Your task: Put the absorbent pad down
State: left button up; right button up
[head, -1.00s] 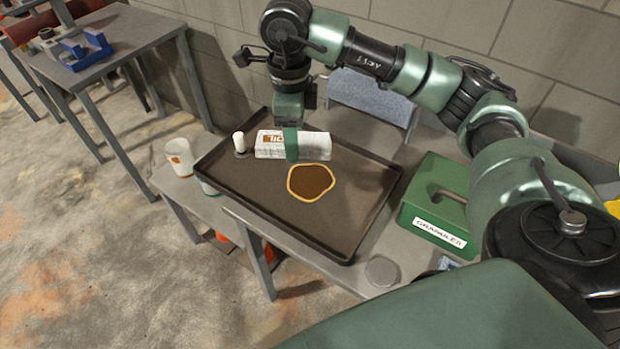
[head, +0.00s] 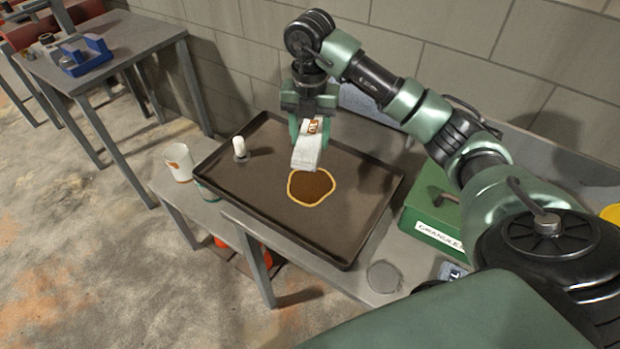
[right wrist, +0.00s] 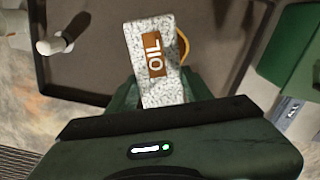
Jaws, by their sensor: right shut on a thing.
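The absorbent pad (head: 307,152) is a whitish speckled block with a brown label. The label reads OIL in the right wrist view (right wrist: 155,57). My right gripper (head: 312,128) is shut on the pad and holds it over the dark tray (head: 262,196). In the head view the pad's near end lies just above the far edge of a brown puddle with a yellow rim (head: 311,187). I cannot tell how high the pad is above the tray. In the right wrist view the pad hides most of the puddle. My left gripper is not in view.
A white bottle-like object (head: 239,146) stands in the tray's left corner. A green box labelled GRANULES (head: 436,215) is right of the tray. A white cup (head: 179,162) stands left of it. A flat round disc (head: 383,276) lies on the bench in front.

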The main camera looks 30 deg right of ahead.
jog(key=p, duration=0.1)
send_over(310, 185)
notch_tip(310, 185, down, 9)
notch_tip(310, 185, down, 4)
jog(key=shift+p, duration=0.55)
jog(key=shift+f, duration=0.45)
jog(key=o, duration=1.3)
jog(key=shift+f, duration=0.1)
jog(key=shift+o, duration=0.2)
